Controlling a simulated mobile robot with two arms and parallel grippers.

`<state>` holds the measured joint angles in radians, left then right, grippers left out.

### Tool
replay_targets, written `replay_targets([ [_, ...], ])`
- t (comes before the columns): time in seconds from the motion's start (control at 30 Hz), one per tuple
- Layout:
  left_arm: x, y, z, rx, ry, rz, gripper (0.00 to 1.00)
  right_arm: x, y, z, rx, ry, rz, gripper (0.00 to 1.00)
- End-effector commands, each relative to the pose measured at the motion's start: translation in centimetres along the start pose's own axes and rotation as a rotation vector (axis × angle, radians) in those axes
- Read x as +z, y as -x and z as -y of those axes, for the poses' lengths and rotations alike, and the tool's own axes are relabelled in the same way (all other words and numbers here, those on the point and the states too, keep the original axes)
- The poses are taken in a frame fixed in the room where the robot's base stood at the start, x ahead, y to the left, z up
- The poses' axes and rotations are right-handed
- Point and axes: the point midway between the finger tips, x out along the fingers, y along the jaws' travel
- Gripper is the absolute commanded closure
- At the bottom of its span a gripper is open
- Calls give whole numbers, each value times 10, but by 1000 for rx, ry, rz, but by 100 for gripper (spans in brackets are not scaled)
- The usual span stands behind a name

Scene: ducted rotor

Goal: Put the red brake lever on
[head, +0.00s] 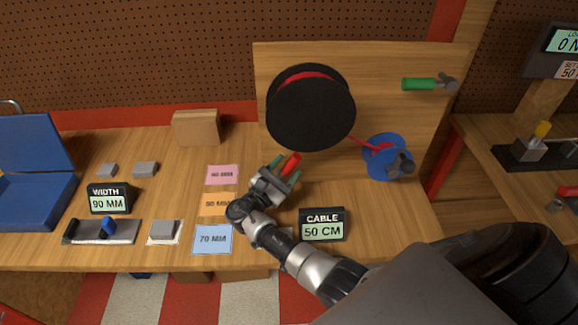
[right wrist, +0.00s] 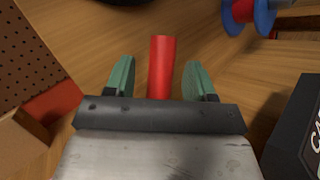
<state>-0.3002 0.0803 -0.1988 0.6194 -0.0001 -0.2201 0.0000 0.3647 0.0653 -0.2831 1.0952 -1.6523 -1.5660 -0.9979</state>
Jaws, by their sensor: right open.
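The red brake lever (head: 291,162) shows as a short red cylinder by the fingers of my right gripper (head: 284,170), in front of the wooden panel. In the right wrist view the red lever (right wrist: 161,66) lies between the two green fingertips, with a gap on each side. My right gripper (right wrist: 160,80) is open and not closed on it. The lever's lower end is hidden behind the gripper body. A green-handled lever (head: 420,84) is fixed to the panel (head: 390,60) at upper right. My left gripper is not in view.
A black disc (head: 310,108) and blue spool (head: 383,157) with red cable are on the panel. A "CABLE 50 CM" display (head: 322,225) stands right of my arm. Coloured cards, including a blue one (head: 212,240), lie left. A cardboard box (head: 196,127) stands behind.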

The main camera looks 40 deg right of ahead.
Motion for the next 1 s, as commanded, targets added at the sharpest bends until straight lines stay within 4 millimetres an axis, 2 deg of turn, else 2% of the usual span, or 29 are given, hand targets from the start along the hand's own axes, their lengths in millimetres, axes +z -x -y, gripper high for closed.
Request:
replay_targets([
  [0.2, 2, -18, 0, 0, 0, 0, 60, -4, 46, 2, 0, -2, -4, 45],
  [0.43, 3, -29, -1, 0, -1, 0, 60, -2, 83, 1, 0, 0, 0, 45],
  [0.6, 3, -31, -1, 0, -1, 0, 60, -1, 93, 0, -1, 1, 2, 45],
  [1.0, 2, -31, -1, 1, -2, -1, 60, 0, 93, 0, -1, 1, 2, 45],
])
